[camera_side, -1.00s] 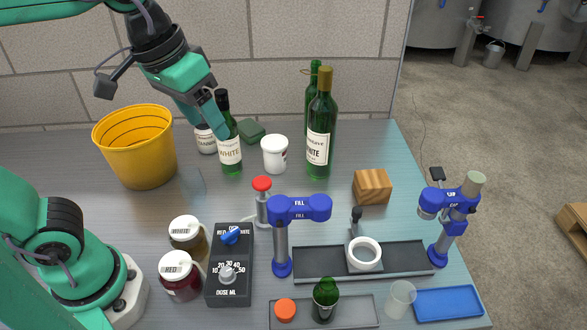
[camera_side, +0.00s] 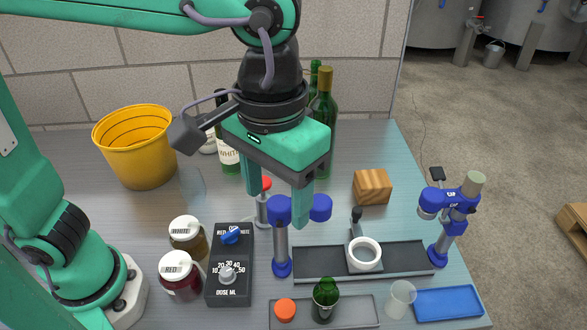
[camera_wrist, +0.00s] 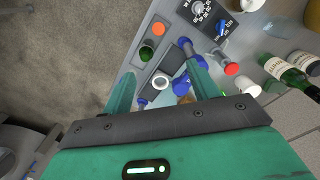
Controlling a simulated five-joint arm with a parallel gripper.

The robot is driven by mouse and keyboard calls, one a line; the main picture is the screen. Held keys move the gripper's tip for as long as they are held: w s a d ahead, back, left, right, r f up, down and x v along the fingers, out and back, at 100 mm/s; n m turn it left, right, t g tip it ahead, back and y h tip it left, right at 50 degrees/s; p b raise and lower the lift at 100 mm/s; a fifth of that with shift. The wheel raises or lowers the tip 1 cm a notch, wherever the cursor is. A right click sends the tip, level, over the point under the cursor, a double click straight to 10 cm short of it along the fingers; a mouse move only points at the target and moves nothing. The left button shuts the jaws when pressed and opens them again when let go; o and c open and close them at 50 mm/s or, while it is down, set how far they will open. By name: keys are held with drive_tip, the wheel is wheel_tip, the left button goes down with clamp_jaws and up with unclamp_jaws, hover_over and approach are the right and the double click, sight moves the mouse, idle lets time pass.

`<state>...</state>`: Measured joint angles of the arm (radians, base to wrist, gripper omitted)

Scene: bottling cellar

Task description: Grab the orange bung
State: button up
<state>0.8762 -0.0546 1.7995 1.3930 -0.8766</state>
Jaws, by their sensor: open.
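The orange bung (camera_side: 285,309) sits at the left end of a grey tray (camera_side: 350,312) at the table's front edge. It also shows near the top middle of the wrist view (camera_wrist: 158,29). A short green glass bottle (camera_side: 325,303) stands in the same tray, just right of the bung. My gripper (camera_side: 277,210) is open and empty, pointing down. In the side view it hangs above the fill stand, clear of the bung and farther back. In the wrist view the bung lies beyond and between my fingertips (camera_wrist: 162,68).
The blue-headed fill stand (camera_side: 281,240) and red-capped post (camera_side: 264,210) stand below my gripper. A dark tray with a white ring (camera_side: 365,254), a dose box (camera_side: 230,280), jars (camera_side: 180,275) and a clear cup (camera_side: 400,298) surround the bung's tray. Wine bottles (camera_side: 325,110) stand behind.

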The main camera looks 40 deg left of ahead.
hover_over(284, 309)
wheel_tip(284, 309, down, 23)
drive_tip(key=shift+a, duration=0.15)
drive_tip(key=shift+f, duration=0.2)
idle(0.4)
drive_tip(key=shift+f, duration=0.1)
drive_tip(key=shift+f, duration=2.45)
drive_tip(key=shift+c, duration=0.2)
drive_tip(key=c, duration=1)
